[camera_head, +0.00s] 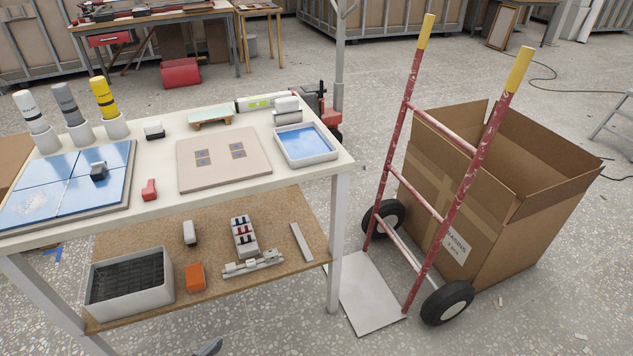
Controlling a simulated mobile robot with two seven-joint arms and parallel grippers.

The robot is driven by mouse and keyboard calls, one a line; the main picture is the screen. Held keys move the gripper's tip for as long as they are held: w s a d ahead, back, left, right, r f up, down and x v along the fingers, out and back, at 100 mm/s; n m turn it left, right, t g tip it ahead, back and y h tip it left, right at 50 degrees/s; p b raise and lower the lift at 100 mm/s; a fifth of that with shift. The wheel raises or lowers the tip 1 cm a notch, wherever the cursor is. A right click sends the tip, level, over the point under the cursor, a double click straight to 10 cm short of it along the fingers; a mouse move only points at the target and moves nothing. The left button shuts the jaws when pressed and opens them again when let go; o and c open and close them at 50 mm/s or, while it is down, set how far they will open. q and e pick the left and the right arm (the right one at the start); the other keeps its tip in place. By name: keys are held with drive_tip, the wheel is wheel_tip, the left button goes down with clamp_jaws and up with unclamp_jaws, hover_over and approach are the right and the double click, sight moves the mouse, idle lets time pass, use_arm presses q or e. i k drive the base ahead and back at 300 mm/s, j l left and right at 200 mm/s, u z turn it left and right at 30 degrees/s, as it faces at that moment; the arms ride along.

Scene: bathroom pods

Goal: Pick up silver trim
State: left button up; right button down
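A flat, narrow silver-grey strip (301,242), which looks like the silver trim, lies on the brown lower shelf (285,208) of the workbench, near the shelf's right end. It lies slightly slanted, with clear shelf around it. Neither of my grippers can be made out in the head view.
Left of the strip are a white rail-like part (253,264), a switch block (244,236), an orange block (195,277) and a grey bin (131,280). A red hand truck (440,225) and a large cardboard box (500,200) stand right of the bench.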

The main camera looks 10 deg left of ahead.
sight(307, 255)
drive_tip(key=i, duration=0.7)
drive_tip(key=i+u, duration=0.1)
drive_tip(key=u, duration=0.25)
drive_tip(key=i+u, duration=0.15)
drive_tip(key=u, duration=0.25)
drive_tip(key=i+u, duration=0.1)
drive_tip(key=u, duration=0.25)
drive_tip(key=i+u, duration=0.45)
drive_tip(key=k+j, duration=0.05)
